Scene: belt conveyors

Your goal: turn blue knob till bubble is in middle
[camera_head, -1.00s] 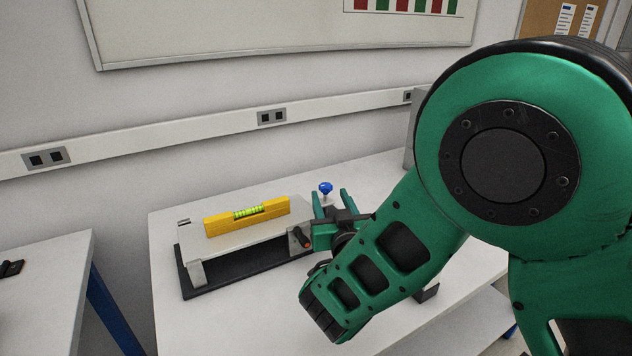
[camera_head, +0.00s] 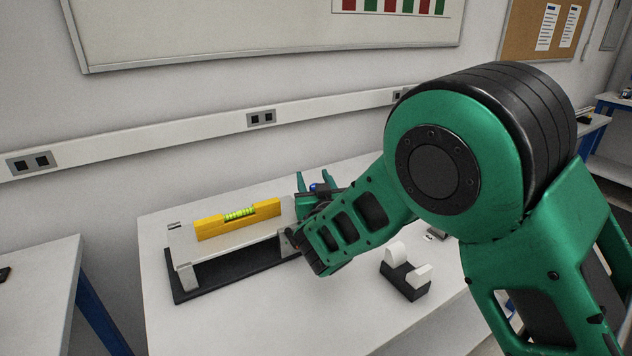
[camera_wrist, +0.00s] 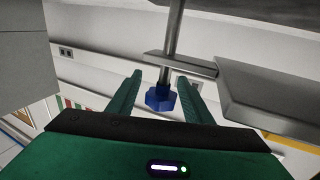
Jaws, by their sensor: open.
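The blue knob (camera_wrist: 160,97) sits between the two open fingers of my gripper (camera_wrist: 158,92) in the wrist view, on a grey rod. I cannot tell whether either finger touches it. In the head view the knob (camera_head: 318,188) is mostly hidden behind my gripper (camera_head: 315,185). The yellow spirit level (camera_head: 238,220) lies on the light plate (camera_head: 225,240) of a stand with a black base (camera_head: 235,270). Its green vial (camera_head: 240,214) is visible, but the bubble's place is too small to tell.
A black holder with white parts (camera_head: 405,272) stands on the white table (camera_head: 330,320), right of the stand. A second table (camera_head: 40,290) is at the left. The wall with a socket rail (camera_head: 130,140) is behind. The table's front is clear.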

